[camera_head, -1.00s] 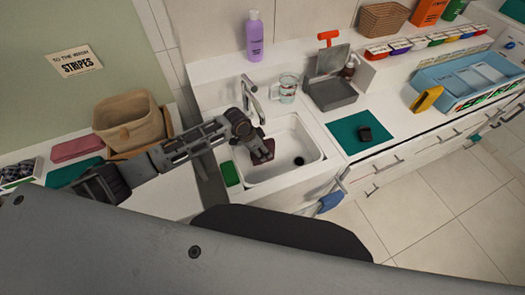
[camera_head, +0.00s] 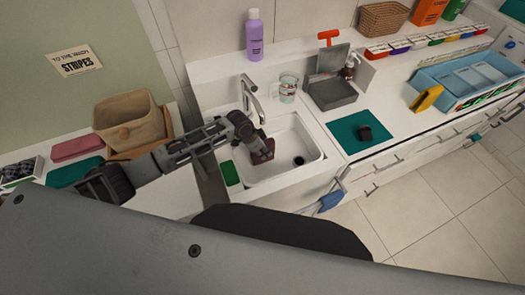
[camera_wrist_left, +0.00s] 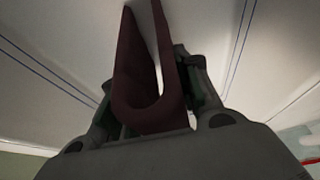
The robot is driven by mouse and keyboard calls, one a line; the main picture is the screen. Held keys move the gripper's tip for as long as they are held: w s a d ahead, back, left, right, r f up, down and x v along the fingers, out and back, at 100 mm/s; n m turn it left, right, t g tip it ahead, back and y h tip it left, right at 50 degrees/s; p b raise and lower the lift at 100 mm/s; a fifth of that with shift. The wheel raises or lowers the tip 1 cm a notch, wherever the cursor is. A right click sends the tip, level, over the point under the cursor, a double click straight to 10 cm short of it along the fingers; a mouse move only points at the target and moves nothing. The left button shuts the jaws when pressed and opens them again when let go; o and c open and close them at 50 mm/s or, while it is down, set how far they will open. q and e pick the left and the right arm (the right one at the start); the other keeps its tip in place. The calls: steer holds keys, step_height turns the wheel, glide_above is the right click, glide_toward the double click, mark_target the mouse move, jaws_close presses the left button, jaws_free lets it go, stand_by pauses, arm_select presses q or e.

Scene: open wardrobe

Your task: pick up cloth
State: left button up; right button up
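A dark maroon cloth (camera_head: 262,151) is at my left gripper (camera_head: 260,155), over the white sink basin (camera_head: 283,170). In the left wrist view the cloth (camera_wrist_left: 145,85) is folded into a U shape between the two fingers. The fingers of the left gripper (camera_wrist_left: 155,105) press on it from both sides, so it is shut on the cloth. I cannot tell whether the cloth touches the sink. My right gripper is not in view.
A faucet (camera_head: 252,97) rises behind the gripper. A green sponge-like block (camera_head: 230,173) lies at the sink's left edge. A glass cup (camera_head: 288,90), a purple bottle (camera_head: 254,38) and a grey tray (camera_head: 330,95) stand behind. A blue item (camera_head: 330,201) hangs at the counter front.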

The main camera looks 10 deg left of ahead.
arm_select(q)
steer(key=c, duration=0.4)
steer(key=shift+c, duration=0.2)
steer(key=shift+r, duration=0.15)
steer(key=shift+r, duration=0.4)
steer(key=s+d, duration=0.1)
steer(key=s, duration=0.1)
steer(key=s+d+b, duration=0.1)
steer(key=s+d, duration=0.2)
steer(key=s, duration=0.2)
steer(key=shift+d, duration=0.35)
step_height(320, 180, up, 14)
steer(key=shift+w, duration=0.2)
